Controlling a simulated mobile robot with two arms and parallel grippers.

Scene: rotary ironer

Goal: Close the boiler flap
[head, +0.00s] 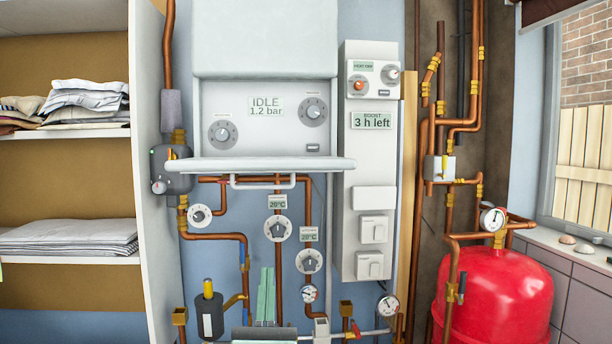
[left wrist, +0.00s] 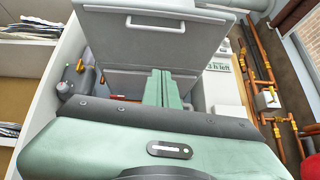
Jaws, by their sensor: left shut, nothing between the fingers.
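The white boiler (head: 262,40) hangs on the blue wall. Its flap (head: 262,165) is folded down and juts out about level below the IDLE panel, with a handle (head: 262,184) under its front edge. My left gripper (head: 267,270) is below the flap, pointing up, its green fingers shut and empty, in front of the pipes. In the left wrist view the fingers (left wrist: 160,74) stand together in front of the grey flap (left wrist: 140,50), with the handle (left wrist: 155,23) above them. They look apart from the handle. My right gripper is not in view.
Copper pipes, valves and gauges (head: 280,229) lie below the boiler. A white control box (head: 370,215) is close on the right, and a red tank (head: 497,298) stands farther right. Shelves with folded cloth (head: 70,235) are at the left.

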